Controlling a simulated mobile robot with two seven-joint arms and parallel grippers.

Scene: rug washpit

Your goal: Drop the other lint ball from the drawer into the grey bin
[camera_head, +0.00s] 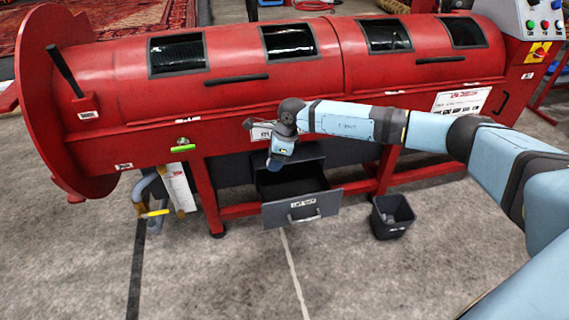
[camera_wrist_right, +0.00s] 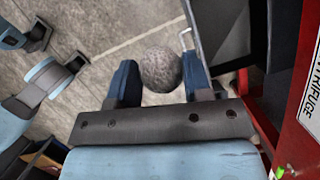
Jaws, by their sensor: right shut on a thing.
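The grey, fuzzy lint ball (camera_wrist_right: 161,68) is between the two blue fingers of my right gripper (camera_wrist_right: 162,82) in the right wrist view. My right gripper (camera_head: 279,160) is shut on it, above the back of the open drawer (camera_head: 318,208) in the head view. The ball itself cannot be made out there. The drawer has a pale label and a metal handle, and its front also shows in the right wrist view. The small grey bin (camera_head: 376,222) stands on the floor to the right of the drawer. Something grey lies in it. My left gripper cannot be made out.
The red centrifuge machine (camera_head: 250,85) spans the back, with its legs and lower rail beside the drawer. A pipe with a yellow handle (camera_head: 155,212) stands at the left. The concrete floor (camera_head: 330,270) in front of the drawer and bin is clear.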

